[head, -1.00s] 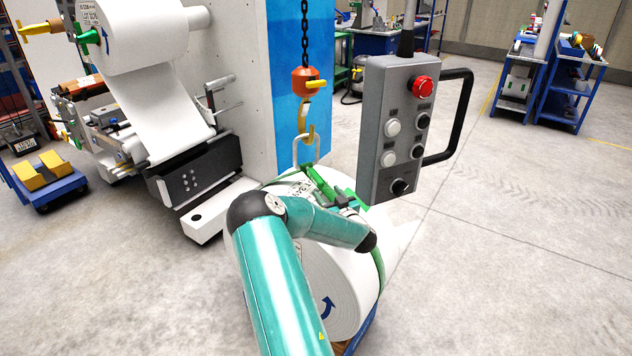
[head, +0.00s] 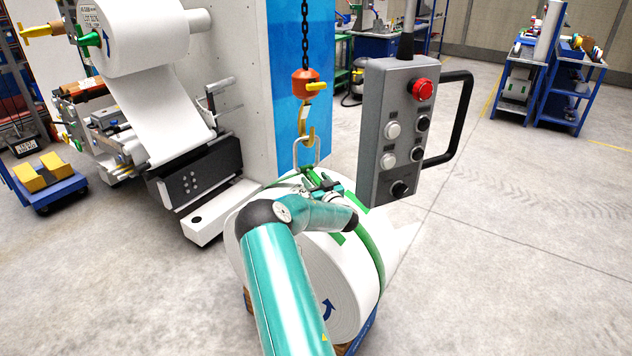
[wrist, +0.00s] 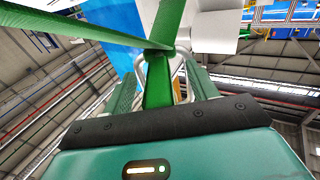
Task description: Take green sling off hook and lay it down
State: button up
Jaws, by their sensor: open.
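The green sling (head: 372,262) runs around the big white roll (head: 313,268) and up to a pale metal ring (head: 318,150). The ring hangs on the yellow hook (head: 311,134) under the orange hook block (head: 305,83). My gripper (head: 325,178) is just below the ring, at the top of the sling. In the wrist view the sling (wrist: 158,80) shows between my open fingers, apart from both as far as I can tell, with the ring (wrist: 178,65) beyond it. One strand crosses to the upper left.
A grey pendant control box (head: 398,128) with buttons and a black handle hangs close on the right. A blue and white machine column (head: 290,80) stands behind the hook. A machine with another white roll (head: 138,35) stands at left. Open floor lies at right.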

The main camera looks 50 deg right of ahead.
grip_shut()
jog(key=shift+s+a+r, duration=0.1)
jog(key=shift+s+r, duration=0.05)
jog(key=shift+r, duration=0.35)
jog(key=shift+s+a+r+g, duration=0.15)
jog(key=shift+s+r+g, duration=0.2)
jog(key=shift+r, duration=0.15)
jog(key=shift+s+a+r, duration=0.1)
jog(key=shift+s+r, duration=0.05)
jog(key=shift+r, duration=0.5)
jog(key=shift+s+r, duration=0.15)
jog(key=shift+r, duration=0.7)
